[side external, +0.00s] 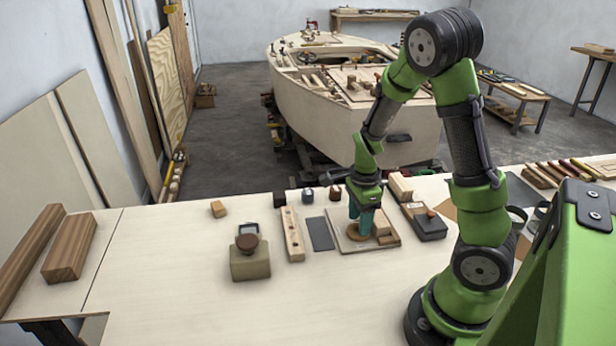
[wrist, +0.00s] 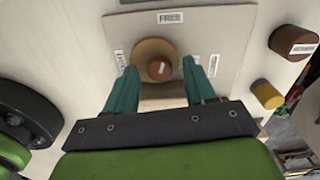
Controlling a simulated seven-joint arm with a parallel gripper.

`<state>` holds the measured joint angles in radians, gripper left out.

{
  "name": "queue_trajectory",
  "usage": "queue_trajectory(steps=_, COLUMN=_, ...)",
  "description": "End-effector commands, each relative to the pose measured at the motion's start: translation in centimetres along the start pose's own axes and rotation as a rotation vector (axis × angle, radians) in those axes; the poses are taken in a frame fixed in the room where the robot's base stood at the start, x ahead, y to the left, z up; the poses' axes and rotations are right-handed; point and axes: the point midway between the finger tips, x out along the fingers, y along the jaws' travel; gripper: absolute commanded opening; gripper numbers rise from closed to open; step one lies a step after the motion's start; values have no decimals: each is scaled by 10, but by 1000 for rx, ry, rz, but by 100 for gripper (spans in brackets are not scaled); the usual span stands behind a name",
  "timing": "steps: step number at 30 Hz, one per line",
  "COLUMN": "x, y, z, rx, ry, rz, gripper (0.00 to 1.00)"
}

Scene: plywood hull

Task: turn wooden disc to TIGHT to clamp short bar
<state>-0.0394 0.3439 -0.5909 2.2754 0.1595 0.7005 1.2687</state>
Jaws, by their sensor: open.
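The wooden disc (wrist: 147,50) is round and tan, with a darker brown knob (wrist: 158,69) on it. It sits on a pale board (wrist: 225,38) whose far label reads FREE. Two smaller labels lie left and right of the disc, too small to read. My gripper (wrist: 160,68) is open, its teal fingers on either side of the disc's near part; contact cannot be told. In the side view my gripper (side external: 360,230) points down over the board (side external: 350,246). A light wooden piece (wrist: 165,102), possibly the short bar, shows partly between the fingers.
A beige block with a dark round top (side external: 250,258) stands left of the board. A pale strip (side external: 292,235) and a dark flat plate (side external: 320,234) lie between them. A dark box (side external: 430,226) is close on the right. The front bench is clear.

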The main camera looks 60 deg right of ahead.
Motion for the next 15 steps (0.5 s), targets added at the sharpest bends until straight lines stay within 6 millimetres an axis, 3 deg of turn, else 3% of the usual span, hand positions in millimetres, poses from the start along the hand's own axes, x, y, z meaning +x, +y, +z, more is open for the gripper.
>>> queue_trajectory(steps=5, x=0, y=0, z=0, rx=0, ry=0, rz=0, gripper=55)
queue_trajectory(steps=15, x=0, y=0, z=0, rx=0, ry=-1, rz=0, gripper=4)
